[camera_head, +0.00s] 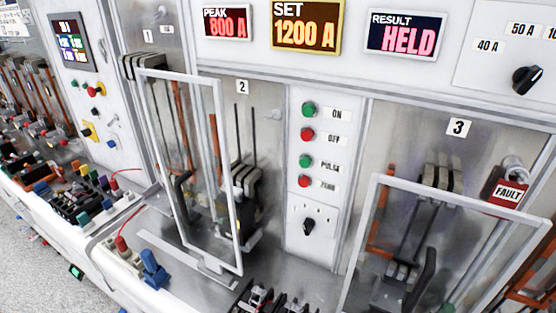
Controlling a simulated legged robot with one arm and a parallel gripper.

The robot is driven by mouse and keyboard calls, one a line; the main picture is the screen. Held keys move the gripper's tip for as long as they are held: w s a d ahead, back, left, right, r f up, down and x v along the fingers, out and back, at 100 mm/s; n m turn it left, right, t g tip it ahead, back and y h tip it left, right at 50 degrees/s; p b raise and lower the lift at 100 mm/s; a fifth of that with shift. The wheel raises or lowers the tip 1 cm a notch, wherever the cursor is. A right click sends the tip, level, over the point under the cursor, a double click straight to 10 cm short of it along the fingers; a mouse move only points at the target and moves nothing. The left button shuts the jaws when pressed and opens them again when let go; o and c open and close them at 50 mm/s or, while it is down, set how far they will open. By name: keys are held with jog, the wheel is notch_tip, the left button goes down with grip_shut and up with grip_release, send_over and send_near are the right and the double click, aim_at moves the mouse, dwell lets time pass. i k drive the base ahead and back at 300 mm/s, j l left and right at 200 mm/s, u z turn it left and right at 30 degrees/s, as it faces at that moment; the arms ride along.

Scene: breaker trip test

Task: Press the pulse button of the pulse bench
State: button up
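The pulse bench (265,180) fills the view. Its pulse button (306,161) is a green round button labelled PULSE, in the middle control column, and nothing covers it. In the same column are a green ON button (309,109) above, a red OFF button (307,134) between, and a red button (305,181) below, its label looking like ZERO. The displays read PEAK 800 A (227,22), SET 1200 A (306,26) and RESULT HELD (405,36). My gripper is not in view.
A white-framed clear door (240,262) stands in front of bay 2, left of the buttons. Another framed panel (362,236) fronts bay 3, where a red FAULT tag (508,193) hangs. Rotary knobs sit below the buttons (308,226) and at upper right (527,80).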

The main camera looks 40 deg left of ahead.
aim_at(305, 162)
jog(key=u, duration=1.6)
